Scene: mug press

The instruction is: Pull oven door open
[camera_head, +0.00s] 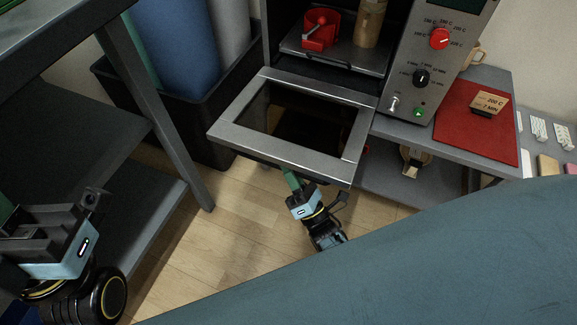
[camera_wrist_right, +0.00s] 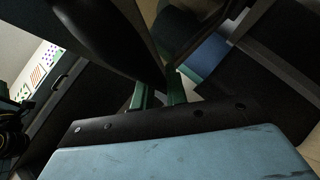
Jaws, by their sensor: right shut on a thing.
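The oven door (camera_head: 235,135) is folded down in front of the oven and looks about level, a steel frame around a dark window. The oven (camera_head: 445,60) stands behind it, its cavity open to view. My right gripper (camera_head: 291,178) is under the door's front edge, shut on the door handle, which the door hides in the head view. In the right wrist view its green fingers (camera_wrist_right: 160,90) close at a dark rounded bar, likely the handle (camera_wrist_right: 112,40). My left gripper (camera_head: 50,240) is at the lower left, away from the oven; its fingertips are not clear.
Inside the oven are a red mug-like piece (camera_head: 321,30) and a tan cylinder (camera_head: 369,22). A dark bin with rolls (camera_head: 190,125) and a grey shelf (camera_head: 80,130) stand left. Wooden floor is clear below.

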